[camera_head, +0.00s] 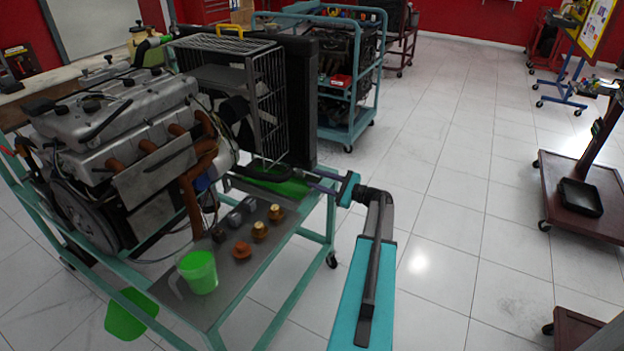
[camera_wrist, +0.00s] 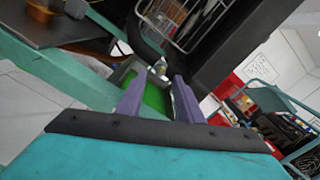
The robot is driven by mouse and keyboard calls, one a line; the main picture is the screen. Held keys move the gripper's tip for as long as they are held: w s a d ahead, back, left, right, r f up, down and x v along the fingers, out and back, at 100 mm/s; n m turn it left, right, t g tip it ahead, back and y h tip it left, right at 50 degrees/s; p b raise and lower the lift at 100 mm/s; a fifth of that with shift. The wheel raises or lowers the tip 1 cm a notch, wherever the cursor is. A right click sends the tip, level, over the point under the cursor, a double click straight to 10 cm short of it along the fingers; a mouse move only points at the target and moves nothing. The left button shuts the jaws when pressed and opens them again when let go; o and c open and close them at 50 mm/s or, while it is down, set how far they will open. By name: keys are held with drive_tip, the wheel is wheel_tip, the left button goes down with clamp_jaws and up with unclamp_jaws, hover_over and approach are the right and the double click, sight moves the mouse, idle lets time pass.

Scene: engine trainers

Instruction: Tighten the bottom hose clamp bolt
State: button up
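My gripper (camera_head: 318,179) reaches from the right to the lower part of the radiator (camera_head: 300,110) on the engine stand. In the wrist view, my gripper's (camera_wrist: 160,80) two purple fingers are apart, with no object held between them. A small pale metal piece (camera_wrist: 161,68), which looks like the bottom hose clamp bolt, shows just beyond the fingertips, roughly centred between them. A black curved hose (camera_wrist: 142,35) rises behind it. I cannot tell whether the fingers touch the bolt. In the head view the bolt is too small or hidden to make out.
The teal stand's tray (camera_head: 226,296) holds a green cup (camera_head: 198,271) and several small brass and orange parts (camera_head: 259,230). A wire guard (camera_head: 264,110) stands beside the radiator. A second teal cart (camera_head: 344,110) is behind.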

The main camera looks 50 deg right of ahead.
drive_tip(key=v, duration=1)
drive_tip(key=shift+s+a, duration=0.1)
drive_tip(key=shift+s, duration=0.05)
